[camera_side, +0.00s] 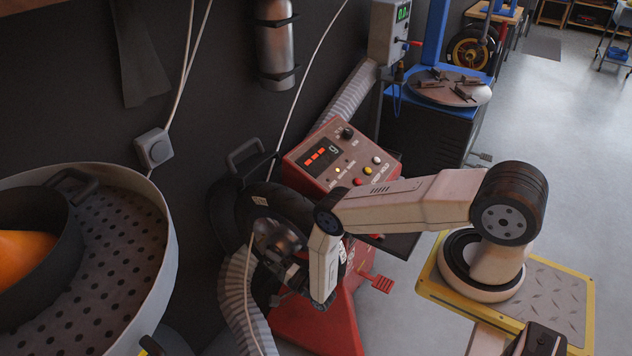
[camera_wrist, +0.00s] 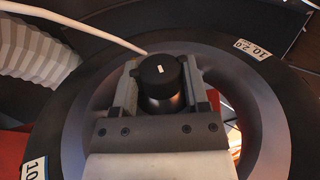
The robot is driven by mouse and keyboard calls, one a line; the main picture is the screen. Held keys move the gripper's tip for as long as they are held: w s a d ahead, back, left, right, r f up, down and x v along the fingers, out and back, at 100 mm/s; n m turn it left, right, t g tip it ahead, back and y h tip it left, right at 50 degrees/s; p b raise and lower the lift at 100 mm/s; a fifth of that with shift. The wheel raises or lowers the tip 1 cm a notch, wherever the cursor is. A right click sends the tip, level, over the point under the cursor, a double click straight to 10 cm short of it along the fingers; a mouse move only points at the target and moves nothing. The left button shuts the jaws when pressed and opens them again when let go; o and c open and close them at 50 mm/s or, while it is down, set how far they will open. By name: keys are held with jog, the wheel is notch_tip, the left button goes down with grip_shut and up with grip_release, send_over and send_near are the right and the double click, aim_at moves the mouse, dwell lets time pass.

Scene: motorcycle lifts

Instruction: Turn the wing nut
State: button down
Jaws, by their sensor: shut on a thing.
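The wing nut (camera_wrist: 162,82) shows in the wrist view as a black round hub with a small white mark on its face. My gripper (camera_wrist: 160,76) has one finger on each side of it and is shut on it. The wings cannot be made out between the fingers. Behind it is a dark wheel (camera_wrist: 258,95) with white number labels. In the side view, the wheel (camera_side: 275,205) is mounted on the red balancing machine. My gripper is at its front face there, and my arm partly covers the wheel; the nut cannot be clearly told apart.
The machine's red control panel (camera_side: 340,160) with lit display and buttons is just above my arm. A ribbed grey hose (camera_side: 240,300) and a thin white cable (camera_wrist: 85,27) run close by. A large perforated basin (camera_side: 110,255) stands at left. Open floor (camera_side: 560,130) lies at right.

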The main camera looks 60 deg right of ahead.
jog(key=shift+a+t, duration=0.2)
jog(key=shift+t, duration=0.2)
jog(key=shift+c, duration=0.4)
grip_release()
jog(key=shift+d, duration=0.1)
jog(key=shift+s, duration=0.1)
jog(key=v, duration=0.7)
jog(key=shift+s+f, duration=0.2)
jog(key=shift+s, duration=0.1)
jog(key=shift+w, duration=0.1)
